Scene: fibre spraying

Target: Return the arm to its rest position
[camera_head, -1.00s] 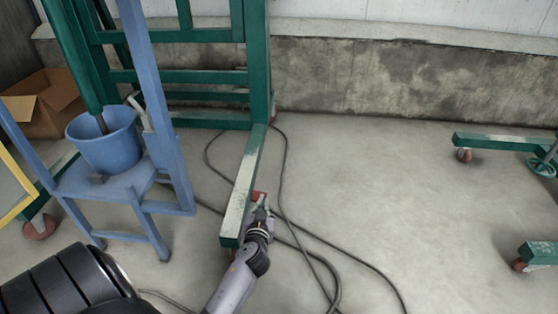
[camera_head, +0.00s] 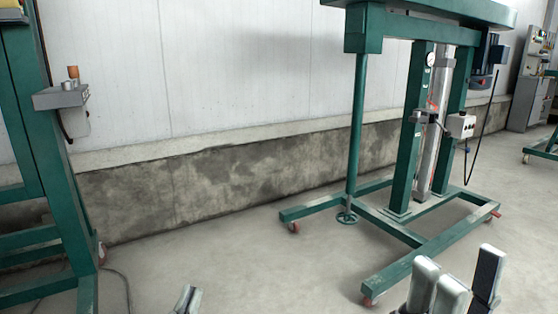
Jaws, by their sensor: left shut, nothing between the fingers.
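My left gripper (camera_head: 187,300) shows only as its tips at the bottom edge, left of centre. Its fingers are shut together with nothing between them. My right gripper (camera_head: 465,290) stands at the bottom right. Its grey-padded fingers point up, with a visible gap between them and nothing in it. Both grippers appear apart from the frames around them. The arms behind both grippers are out of view below the picture.
A green wheeled stand (camera_head: 405,190) with a grey column is at the right, its base close behind my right gripper. A green frame (camera_head: 30,150) with a grey box (camera_head: 62,96) is at the left. Bare concrete floor (camera_head: 240,260) lies between them.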

